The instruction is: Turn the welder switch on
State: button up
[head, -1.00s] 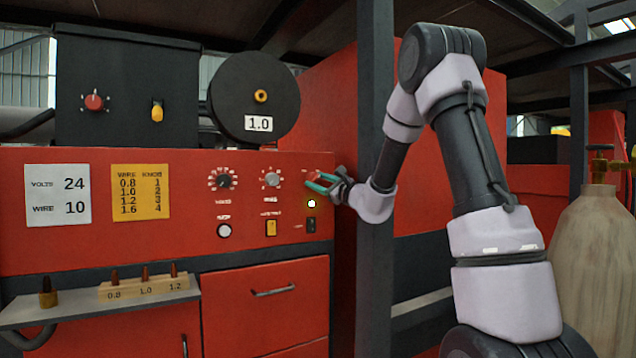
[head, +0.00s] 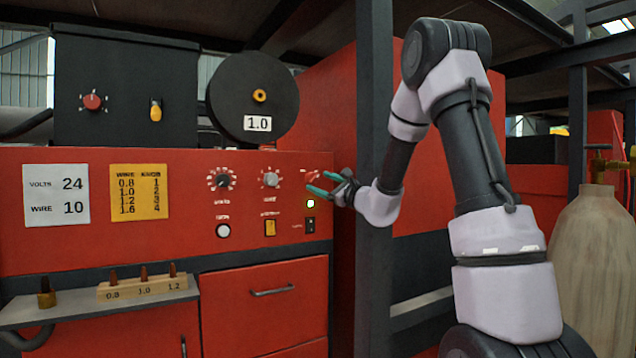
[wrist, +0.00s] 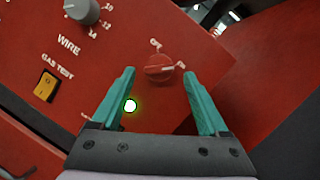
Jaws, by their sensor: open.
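The welder switch is a red rotary knob (wrist: 159,67) on the red panel, with a white label above it. In the wrist view it lies beyond and between my gripper's two teal fingers, not touched by either. In the head view the red knob (head: 311,176) sits at the panel's upper right, just above the fingertips. My gripper (head: 320,184) is open and empty, in front of the panel's right edge. It also shows in the wrist view (wrist: 164,85). A green lamp (wrist: 130,105) glows below the knob.
A grey wire knob (wrist: 82,10) and a yellow gas test switch (wrist: 46,87) are to the left on the panel. A small black switch (head: 310,225) is below the lamp. A dark post (head: 375,120) stands close behind my arm.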

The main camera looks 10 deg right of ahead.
jog(key=v, duration=0.8)
jog(key=shift+s+d, duration=0.15)
jog(key=shift+s, duration=0.1)
jog(key=shift+f, duration=0.1)
jog(key=s+a+n+g+y, duration=0.1)
jog(key=s+a+n+g, duration=0.5)
jog(key=s, duration=0.3)
jog(key=s+a+n+g+y, duration=0.2)
jog(key=s+a+n+g, duration=0.4)
jog(key=s, duration=0.4)
jog(key=s+d+f+n+g+h, duration=0.1)
jog(key=s+d+f+n+h, duration=0.15)
jog(key=s+n+h, duration=0.4)
jog(key=s+d+t+h, duration=0.2)
jog(key=s+d+h, duration=0.2)
jog(key=d, duration=0.5)
jog(key=shift+s+d+h, duration=0.15)
jog(key=shift+s+h, duration=0.2)
jog(key=shift+s, duration=0.5)
jog(key=shift+f+n, duration=0.15)
jog(key=shift+n, duration=0.1)
